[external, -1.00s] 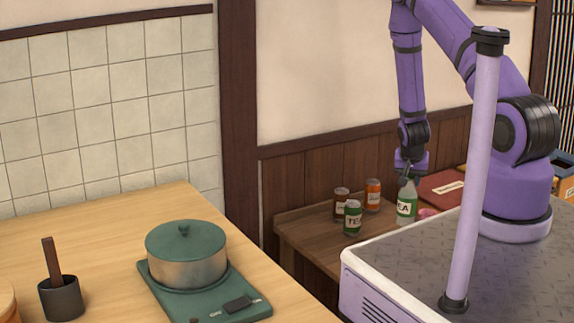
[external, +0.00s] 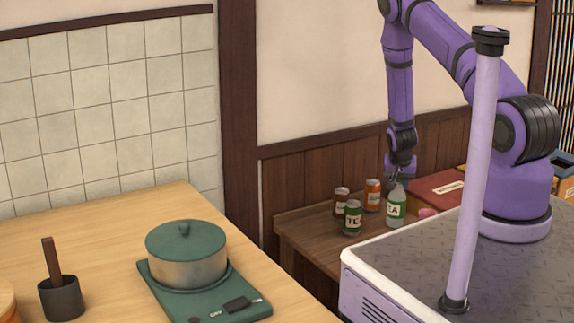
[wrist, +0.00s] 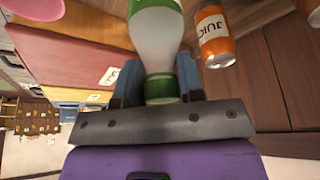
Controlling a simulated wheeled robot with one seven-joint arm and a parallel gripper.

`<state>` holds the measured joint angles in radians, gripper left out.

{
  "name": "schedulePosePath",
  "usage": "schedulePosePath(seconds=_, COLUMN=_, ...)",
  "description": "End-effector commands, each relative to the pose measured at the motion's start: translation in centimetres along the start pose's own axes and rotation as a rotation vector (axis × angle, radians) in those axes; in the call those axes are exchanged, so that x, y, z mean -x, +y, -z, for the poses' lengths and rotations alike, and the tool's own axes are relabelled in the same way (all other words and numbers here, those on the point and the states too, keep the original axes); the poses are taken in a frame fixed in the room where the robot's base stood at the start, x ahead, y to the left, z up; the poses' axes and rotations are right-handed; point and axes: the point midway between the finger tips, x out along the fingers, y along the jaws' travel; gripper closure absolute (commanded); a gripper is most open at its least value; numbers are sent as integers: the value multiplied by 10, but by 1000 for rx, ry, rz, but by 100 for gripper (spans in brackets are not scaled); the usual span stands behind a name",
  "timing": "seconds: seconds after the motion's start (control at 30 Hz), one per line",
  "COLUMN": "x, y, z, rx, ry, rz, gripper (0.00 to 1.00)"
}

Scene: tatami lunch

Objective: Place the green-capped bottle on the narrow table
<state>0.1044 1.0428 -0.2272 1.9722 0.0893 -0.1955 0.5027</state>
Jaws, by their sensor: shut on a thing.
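The green-capped bottle (external: 396,210) is pale with a green TEA label and looks upright at the narrow table. My gripper (external: 396,184) is shut on its top from above. In the wrist view the two fingers stand on either side of the green cap, and the pale bottle body (wrist: 157,38) extends beyond them. The narrow table (external: 312,232) is brown wood against the panelled wall. I cannot tell whether the bottle's base touches the tabletop.
A green TEA can (external: 352,218), a brown can (external: 341,202) and an orange juice can (external: 373,195) stand left of the bottle. The juice can (wrist: 214,40) is close beside it in the wrist view. A red box (external: 440,189) and a pink item (external: 427,212) lie to the right.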

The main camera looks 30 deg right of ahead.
Motion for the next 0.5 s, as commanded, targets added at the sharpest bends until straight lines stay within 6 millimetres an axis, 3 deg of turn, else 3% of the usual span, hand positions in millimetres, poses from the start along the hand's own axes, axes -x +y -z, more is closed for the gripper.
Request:
schedulePosePath(seconds=0.17, x=-2, y=0, z=-1, rx=0, ry=-1, rz=0, gripper=99)
schedulePosePath(seconds=0.2, x=-1, y=0, z=-1, rx=0, ry=0, rz=0, gripper=58)
schedulePosePath(seconds=0.3, x=-1, y=0, z=-1, rx=0, ry=0, rz=0, gripper=38)
schedulePosePath(seconds=0.5, x=-1, y=0, z=-1, rx=0, ry=0, rz=0, gripper=38)
